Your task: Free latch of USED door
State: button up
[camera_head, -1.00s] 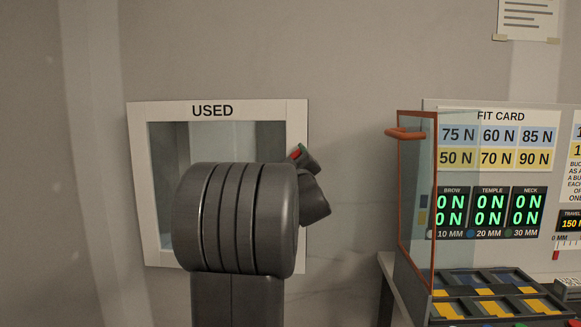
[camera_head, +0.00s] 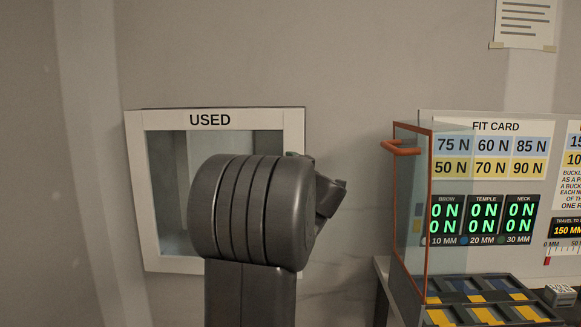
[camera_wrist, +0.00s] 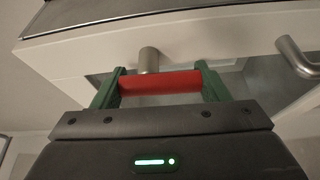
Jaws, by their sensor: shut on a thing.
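The USED door (camera_head: 135,190) is on the wall at left of centre in the head view, a white frame around a grey-green window area. My arm covers its lower right part, and the latch is hidden there. In the wrist view, my gripper (camera_wrist: 160,76) has its green fingers on both ends of a red bar (camera_wrist: 172,83), which appears to be the latch handle, and is shut on it. A short metal post (camera_wrist: 149,60) stands just behind the bar, against the white door frame (camera_wrist: 190,45). I cannot tell whether the latch is free.
A curved metal handle (camera_wrist: 296,57) is at the right of the wrist view. Wall between is bare.

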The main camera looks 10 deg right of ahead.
jog(key=shift+n, duration=0.3)
dwell(0.4)
jog(key=o, duration=1)
jog(key=s, duration=0.4)
jog(key=s+d, duration=0.1)
jog(key=s, duration=0.8)
jog(key=shift+s+d, duration=0.3)
jog(key=shift+s, duration=0.05)
jog(key=shift+w, duration=0.1)
jog(key=w, duration=0.4)
jog(key=w+a, duration=0.1)
jog(key=w, duration=0.8)
jog(key=shift+w+a, duration=0.3)
